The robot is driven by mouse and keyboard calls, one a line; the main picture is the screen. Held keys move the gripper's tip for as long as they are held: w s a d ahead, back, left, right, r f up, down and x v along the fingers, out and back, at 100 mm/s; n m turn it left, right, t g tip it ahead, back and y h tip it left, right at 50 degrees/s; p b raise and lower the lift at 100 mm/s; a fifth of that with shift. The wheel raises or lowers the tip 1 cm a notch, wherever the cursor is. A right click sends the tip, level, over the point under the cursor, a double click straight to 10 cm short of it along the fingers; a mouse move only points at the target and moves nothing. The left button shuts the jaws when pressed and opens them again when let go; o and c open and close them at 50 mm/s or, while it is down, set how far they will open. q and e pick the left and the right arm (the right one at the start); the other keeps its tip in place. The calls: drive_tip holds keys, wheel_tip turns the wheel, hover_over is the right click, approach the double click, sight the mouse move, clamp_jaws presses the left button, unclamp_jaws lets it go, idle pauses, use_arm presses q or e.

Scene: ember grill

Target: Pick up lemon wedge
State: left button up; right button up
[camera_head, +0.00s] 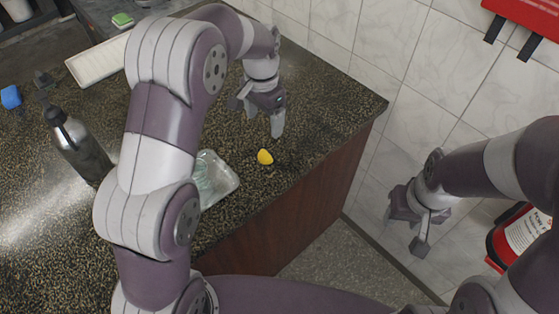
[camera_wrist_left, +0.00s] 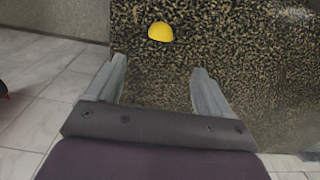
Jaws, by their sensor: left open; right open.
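The lemon wedge (camera_head: 265,157) is a small yellow piece lying on the dark speckled countertop (camera_head: 320,110), near its front edge. It also shows in the left wrist view (camera_wrist_left: 160,32), beyond the fingertips and between their lines. My left gripper (camera_head: 262,118) is open and empty, held above the counter just behind the wedge in the head view. Its two grey fingers show apart in the left wrist view (camera_wrist_left: 158,75). My right gripper (camera_head: 420,232) is open and empty, off the counter at the right, in front of the tiled wall.
A clear plastic tray (camera_head: 222,178) sits left of the wedge, partly behind my left arm. A dark bottle (camera_head: 80,150), a white tray (camera_head: 98,60) and a blue item (camera_head: 11,97) stand further left. A red extinguisher (camera_head: 518,235) is at the right. Counter right of the wedge is clear.

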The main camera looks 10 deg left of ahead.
use_arm(q)
drive_tip(key=b, duration=0.2)
approach(264, 157)
drive_tip(key=shift+w+d+f, duration=0.15)
drive_tip(key=shift+w+d, duration=0.05)
drive_tip(key=shift+w, duration=0.65)
wheel_tip(264, 157, down, 3)
drive_tip(key=shift+r, duration=0.2)
drive_tip(key=shift+f, duration=0.35)
wheel_tip(264, 157, down, 5)
drive_tip(key=shift+f+p, duration=0.2)
drive_tip(key=shift+p, duration=0.6)
drive_tip(key=shift+s+r, duration=0.1)
drive_tip(key=c, duration=1.1)
use_arm(e)
drive_tip(key=shift+w+f, duration=0.3)
drive_tip(key=shift+f, duration=0.3)
